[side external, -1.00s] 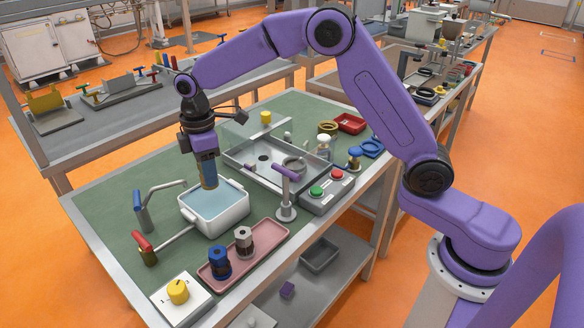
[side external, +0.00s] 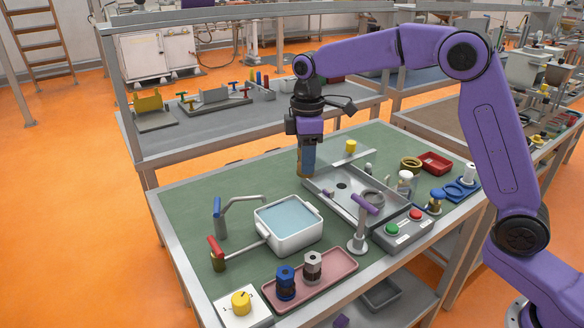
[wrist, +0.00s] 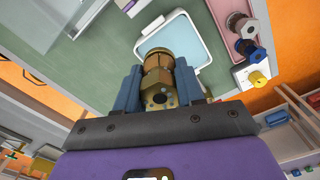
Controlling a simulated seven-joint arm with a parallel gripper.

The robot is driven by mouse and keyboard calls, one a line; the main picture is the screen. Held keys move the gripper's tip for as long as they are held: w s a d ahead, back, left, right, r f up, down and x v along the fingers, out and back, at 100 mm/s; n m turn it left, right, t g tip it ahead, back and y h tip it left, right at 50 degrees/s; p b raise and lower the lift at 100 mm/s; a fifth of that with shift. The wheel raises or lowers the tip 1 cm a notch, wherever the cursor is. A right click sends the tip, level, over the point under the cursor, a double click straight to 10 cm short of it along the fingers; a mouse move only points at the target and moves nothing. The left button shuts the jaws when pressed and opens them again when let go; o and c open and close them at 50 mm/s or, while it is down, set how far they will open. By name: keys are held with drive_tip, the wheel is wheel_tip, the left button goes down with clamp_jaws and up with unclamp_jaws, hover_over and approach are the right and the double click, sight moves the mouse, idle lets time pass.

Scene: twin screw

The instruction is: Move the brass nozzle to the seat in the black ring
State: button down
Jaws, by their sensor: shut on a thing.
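My gripper (side external: 308,158) is shut on the brass nozzle (wrist: 160,82), which sits between its blue fingers in the wrist view. In the side view the nozzle's lower end (side external: 302,172) shows below the fingers, near the back-left corner of the metal tray (side external: 330,208). I cannot tell its height above the bench. A dark round spot (side external: 342,186) in the tray floor may be the black ring; its seat is too small to make out. A grey ring (side external: 373,198) lies to its right in the tray.
A white basin of water (side external: 290,240) stands in front and left of the tray. A purple-handled post (side external: 360,225) rises at the tray's front. The pink tray (side external: 335,270) holds two spools. Green bench (side external: 195,195) is clear at the left.

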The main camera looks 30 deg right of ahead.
drive_tip(key=s+d+m, duration=0.2)
drive_tip(key=s+d, duration=0.1)
drive_tip(key=d, duration=0.6)
drive_tip(key=s+d+m, duration=0.2)
drive_tip(key=d, duration=0.8)
drive_tip(key=shift+a+f, duration=0.15)
drive_tip(key=shift+f, duration=4.85)
drive_tip(key=shift+f, duration=1)
drive_tip(key=shift+c, duration=0.3)
unclamp_jaws()
drive_tip(key=shift+r, duration=0.1)
wheel_tip(320, 180, up, 7)
